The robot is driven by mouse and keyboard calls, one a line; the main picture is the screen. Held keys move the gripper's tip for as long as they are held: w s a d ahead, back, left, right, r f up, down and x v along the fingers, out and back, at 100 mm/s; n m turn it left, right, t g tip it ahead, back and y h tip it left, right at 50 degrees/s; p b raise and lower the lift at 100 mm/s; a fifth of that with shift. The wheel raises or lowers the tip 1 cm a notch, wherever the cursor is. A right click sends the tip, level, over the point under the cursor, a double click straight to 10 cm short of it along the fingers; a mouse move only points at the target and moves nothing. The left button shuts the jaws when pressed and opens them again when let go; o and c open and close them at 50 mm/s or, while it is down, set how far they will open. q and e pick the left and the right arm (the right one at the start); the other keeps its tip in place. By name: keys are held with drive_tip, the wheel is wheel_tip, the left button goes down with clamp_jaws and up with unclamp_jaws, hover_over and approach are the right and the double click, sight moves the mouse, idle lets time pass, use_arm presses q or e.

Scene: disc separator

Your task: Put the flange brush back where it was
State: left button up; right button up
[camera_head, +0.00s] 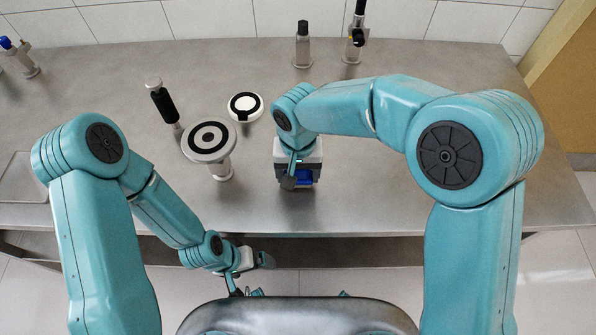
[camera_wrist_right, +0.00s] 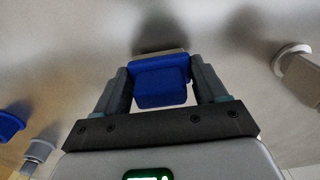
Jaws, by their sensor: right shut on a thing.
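My right gripper (camera_head: 300,180) is over the front middle of the steel table. It is shut on a blue block-shaped thing, which looks like the flange brush (camera_head: 304,175). In the right wrist view the blue brush (camera_wrist_right: 160,82) sits between both fingers of the right gripper (camera_wrist_right: 160,88), with a pale strip along its far edge. A dark shadow lies on the table beyond it. Whether the brush touches the table cannot be told. My left gripper (camera_head: 262,260) is low in front of the table edge; its jaw opening is not clear.
Left of my right gripper stand a round disc on a pedestal (camera_head: 208,141), a white ring with a dark centre (camera_head: 245,106) and a black-handled tool (camera_head: 163,105). Two upright fittings (camera_head: 303,48) (camera_head: 355,38) stand at the back. The table's right part (camera_head: 480,80) is clear.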

drive_tip(key=shift+a+f, duration=0.1)
drive_tip(key=shift+f, duration=0.35)
drive_tip(key=shift+f, duration=0.15)
drive_tip(key=o, duration=1)
wheel_tip(320, 180, up, 12)
drive_tip(key=shift+r+b, duration=0.2)
drive_tip(key=shift+b, duration=0.15)
